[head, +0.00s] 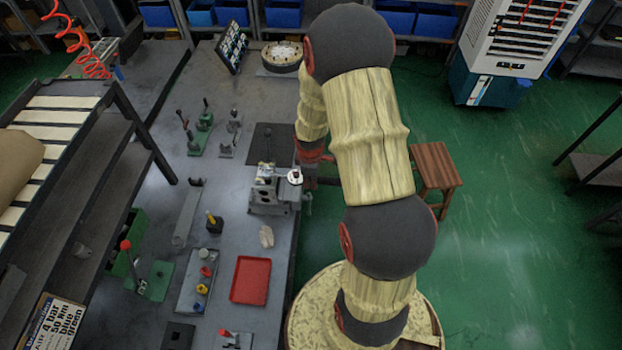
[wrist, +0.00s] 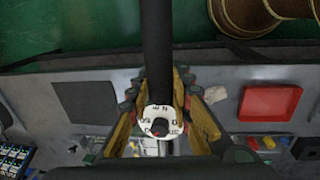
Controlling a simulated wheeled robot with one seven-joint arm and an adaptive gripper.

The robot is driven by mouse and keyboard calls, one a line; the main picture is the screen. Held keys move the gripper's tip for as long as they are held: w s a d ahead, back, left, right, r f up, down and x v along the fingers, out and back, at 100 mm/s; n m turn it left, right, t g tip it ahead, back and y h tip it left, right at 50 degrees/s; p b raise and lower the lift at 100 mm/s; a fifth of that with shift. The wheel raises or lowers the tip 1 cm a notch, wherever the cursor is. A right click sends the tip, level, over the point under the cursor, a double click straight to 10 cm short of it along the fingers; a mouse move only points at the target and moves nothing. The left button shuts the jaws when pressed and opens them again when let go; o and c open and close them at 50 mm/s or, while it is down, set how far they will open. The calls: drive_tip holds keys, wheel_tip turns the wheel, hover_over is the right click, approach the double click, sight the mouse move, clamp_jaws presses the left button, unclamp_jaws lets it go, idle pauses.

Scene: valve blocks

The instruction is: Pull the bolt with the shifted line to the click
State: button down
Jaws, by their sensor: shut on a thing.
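My gripper (wrist: 163,135) shows in the wrist view as two yellow fingers closed from both sides about a dark tool, a wrench-like bar (wrist: 157,50) with a white marked dial (wrist: 158,122). In the head view the white dial (head: 295,176) sits beside the grey valve block (head: 268,197) at the bench's right edge, and my arm hides most of the gripper. The block's bolts and any line marks on them are too small or hidden to make out. I cannot tell whether the tool is seated on a bolt.
A red tray (head: 250,280), a pale crumpled cloth (head: 266,236) and a grey tray of coloured parts (head: 198,283) lie on the bench nearer me. Green-based lever fixtures (head: 199,135) stand left of the block. A wooden stool (head: 436,168) stands on the open green floor at right.

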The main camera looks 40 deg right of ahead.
drive_tip(key=shift+w+d+n+p, duration=0.3)
drive_tip(key=shift+d+p, duration=0.05)
drive_tip(key=shift+p, duration=0.1)
drive_tip(key=shift+a, duration=0.1)
drive_tip(key=shift+s+a+m+b, duration=0.5)
drive_tip(key=shift+a+m+b, duration=0.1)
drive_tip(key=shift+b, duration=0.5)
drive_tip(key=shift+d+r+p, duration=0.15)
drive_tip(key=shift+p, duration=0.15)
drive_tip(key=shift+w+d+n+p, duration=0.2)
drive_tip(key=shift+w+n+p, duration=0.1)
drive_tip(key=shift+p, duration=0.25)
drive_tip(key=shift+w+d+n+p, duration=0.25)
drive_tip(key=shift+d+n+p, duration=0.1)
drive_tip(key=shift+p, duration=0.35)
drive_tip(key=shift+w+d+n+p, duration=0.25)
drive_tip(key=shift+w+p, duration=0.05)
drive_tip(key=shift+p, duration=0.3)
drive_tip(key=shift+r, duration=0.1)
